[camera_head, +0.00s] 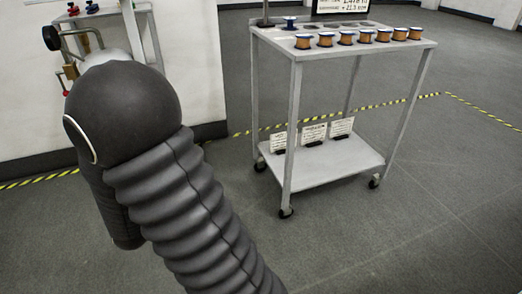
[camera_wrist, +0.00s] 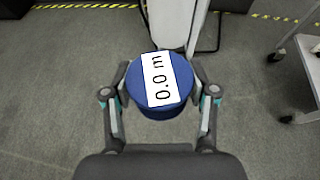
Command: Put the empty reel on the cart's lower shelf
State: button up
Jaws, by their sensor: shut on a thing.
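The empty reel (camera_wrist: 152,104) is blue and round, with a white label reading "0.0 m" on its upper face. It sits between the two fingers of my gripper (camera_wrist: 163,98), which is shut on it, with the label facing the wrist camera. In the head view my dark arm shows at the left, and the gripper and held reel are not visible. The grey cart (camera_head: 344,42) stands right of the arm. Its lower shelf (camera_head: 325,170) has an open front area, with three small label cards (camera_head: 314,133) towards its back. Part of the cart shows at the wrist view's right edge (camera_wrist: 310,62).
Several copper-filled reels (camera_head: 383,36) line the cart's top, with a blue reel (camera_head: 290,22) at its back left. Cart posts (camera_head: 292,120) and casters (camera_head: 286,212) edge the lower shelf. A white bench (camera_head: 145,25) stands at the left. Floor before the cart is clear.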

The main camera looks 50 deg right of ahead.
aim_at(315, 170)
jog(key=u, duration=1.1)
jog(key=i, duration=2)
jog(key=z, duration=3.85)
jog(key=i, duration=0.5)
jog(key=u, duration=0.05)
